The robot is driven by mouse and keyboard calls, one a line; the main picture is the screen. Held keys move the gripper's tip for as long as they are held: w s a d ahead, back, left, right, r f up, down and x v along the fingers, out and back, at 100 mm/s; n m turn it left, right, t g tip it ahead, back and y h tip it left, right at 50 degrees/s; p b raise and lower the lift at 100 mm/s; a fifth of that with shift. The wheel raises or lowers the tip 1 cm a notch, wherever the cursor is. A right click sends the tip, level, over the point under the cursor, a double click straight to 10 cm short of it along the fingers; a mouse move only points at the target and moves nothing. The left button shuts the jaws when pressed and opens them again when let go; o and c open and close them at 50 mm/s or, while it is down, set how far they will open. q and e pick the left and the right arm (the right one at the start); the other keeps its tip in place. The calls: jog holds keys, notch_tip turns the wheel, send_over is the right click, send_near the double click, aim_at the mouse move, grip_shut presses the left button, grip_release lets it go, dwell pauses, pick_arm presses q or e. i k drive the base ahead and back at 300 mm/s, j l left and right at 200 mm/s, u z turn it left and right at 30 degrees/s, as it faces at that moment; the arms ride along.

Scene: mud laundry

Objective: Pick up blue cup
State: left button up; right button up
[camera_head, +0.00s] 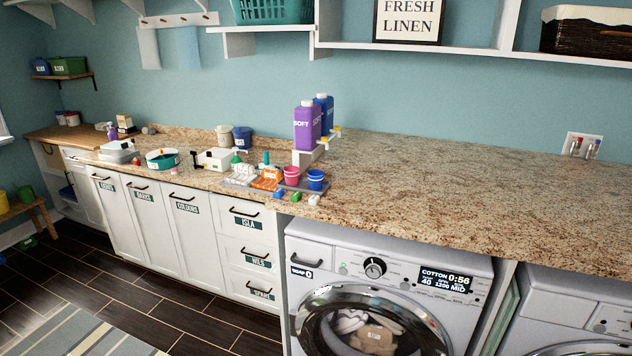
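The blue cup (315,180) stands upright on the granite counter, at the right end of a dark tray (302,188). A pink cup (291,176) stands just left of it. A purple SOFT bottle (307,126) and a blue bottle (325,113) rise behind the cups on a white stand (306,157). Neither of my grippers shows in the head view.
Small coloured items (296,198) lie at the counter's front edge before the cups. An orange rack (267,179) is to the left. The counter (440,200) to the right is bare. A washing machine (385,285) stands below. A shelf (420,48) hangs above.

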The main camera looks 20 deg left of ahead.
aim_at(316, 180)
jog(key=i+j, duration=0.15)
jog(key=j, duration=0.2)
jog(key=i+j, duration=0.15)
jog(key=j, duration=0.2)
jog(key=i+j, duration=0.15)
jog(key=j, duration=0.2)
jog(key=i+j, duration=0.15)
jog(key=j, duration=0.2)
jog(key=i+j, duration=0.15)
jog(key=j, duration=0.2)
